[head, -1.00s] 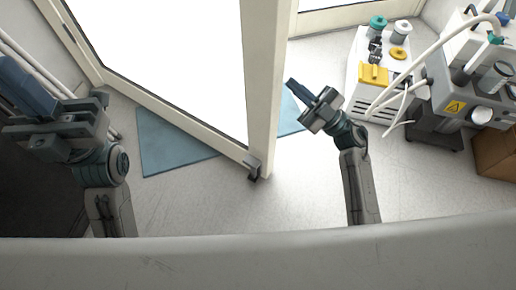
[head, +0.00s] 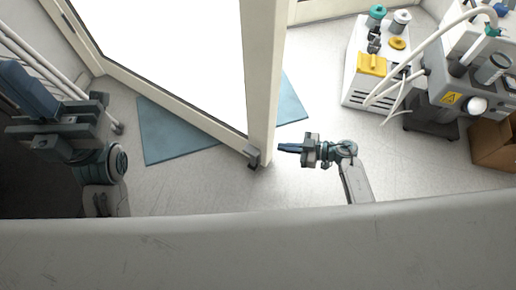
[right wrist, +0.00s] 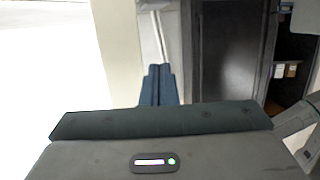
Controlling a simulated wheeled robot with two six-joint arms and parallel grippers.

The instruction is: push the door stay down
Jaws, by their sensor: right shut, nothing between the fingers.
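The door stay (head: 253,157) is a small dark grey bracket at the bottom corner of the open glazed door (head: 200,128), close to the floor. My right gripper (head: 281,147) is shut and empty. In the head view its fingertips point left, just right of the door edge and the stay. The right wrist view shows its blue fingers (right wrist: 158,88) together beside the cream door edge (right wrist: 118,45); the stay cannot be made out there. My left gripper (head: 28,92) is at the far left, away from the door, and its jaw state is unclear.
A blue mat (head: 172,135) lies on the floor under the door. A white compressor unit (head: 365,75), a grey machine with hoses (head: 450,90) and a cardboard box (head: 494,145) stand on the right. The floor (head: 410,165) between my right arm and them is clear.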

